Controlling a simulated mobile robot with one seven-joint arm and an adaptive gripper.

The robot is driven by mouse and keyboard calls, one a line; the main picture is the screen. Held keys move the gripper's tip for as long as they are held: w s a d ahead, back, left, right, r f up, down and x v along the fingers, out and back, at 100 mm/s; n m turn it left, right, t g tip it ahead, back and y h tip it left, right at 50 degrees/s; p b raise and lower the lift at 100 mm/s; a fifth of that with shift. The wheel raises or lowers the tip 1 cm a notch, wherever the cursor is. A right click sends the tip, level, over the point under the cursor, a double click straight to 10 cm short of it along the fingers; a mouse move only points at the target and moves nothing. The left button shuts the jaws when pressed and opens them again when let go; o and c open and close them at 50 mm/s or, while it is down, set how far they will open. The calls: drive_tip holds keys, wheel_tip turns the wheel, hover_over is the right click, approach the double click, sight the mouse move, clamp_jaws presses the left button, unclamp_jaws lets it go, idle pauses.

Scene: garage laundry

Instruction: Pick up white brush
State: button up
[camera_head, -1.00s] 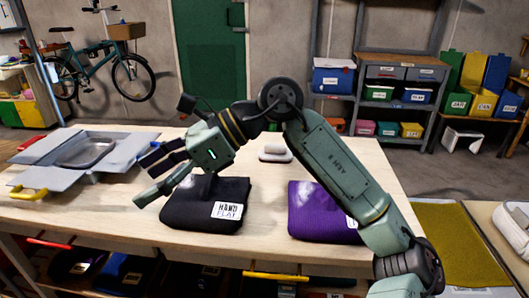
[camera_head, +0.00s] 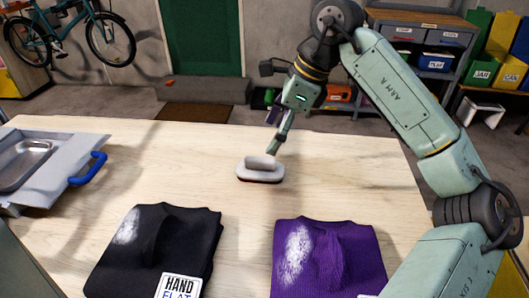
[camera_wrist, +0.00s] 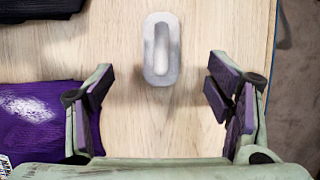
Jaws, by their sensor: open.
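The white brush (camera_head: 260,169) lies on the wooden table, beyond the folded clothes, with its pale handle on top and a dark reddish base edge. My gripper (camera_head: 275,148) is above and just behind it in the head view, pointing down. In the wrist view the brush (camera_wrist: 162,49) appears as an upright oval ahead of the fingers, roughly centred between them. My gripper (camera_wrist: 164,105) is open there, with purple pads on both sides and nothing between them. The fingers are apart from the brush.
A black folded garment (camera_head: 150,250) and a purple folded garment (camera_head: 330,262), both with white patches, lie on the near table (camera_head: 200,150). A grey basin unit (camera_head: 60,150) with a blue handle stands at left. The table around the brush is clear.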

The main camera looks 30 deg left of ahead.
sight(260, 158)
drive_tip(key=shift+w+a+f, duration=0.1)
drive_tip(key=shift+a+f, duration=0.1)
drive_tip(key=p+x, duration=0.1)
drive_tip(key=x, duration=0.3)
drive_tip(key=shift+s+f, duration=0.2)
drive_tip(key=shift+p+x, duration=1.3)
drive_tip(key=shift+x, duration=1.6)
drive_tip(key=shift+w, duration=0.15)
drive_tip(key=c, duration=1.3)
drive_tip(key=shift+r, duration=0.15)
wheel_tip(260, 158, up, 10)
drive_tip(key=b, duration=0.2)
drive_tip(key=shift+b, duration=0.35)
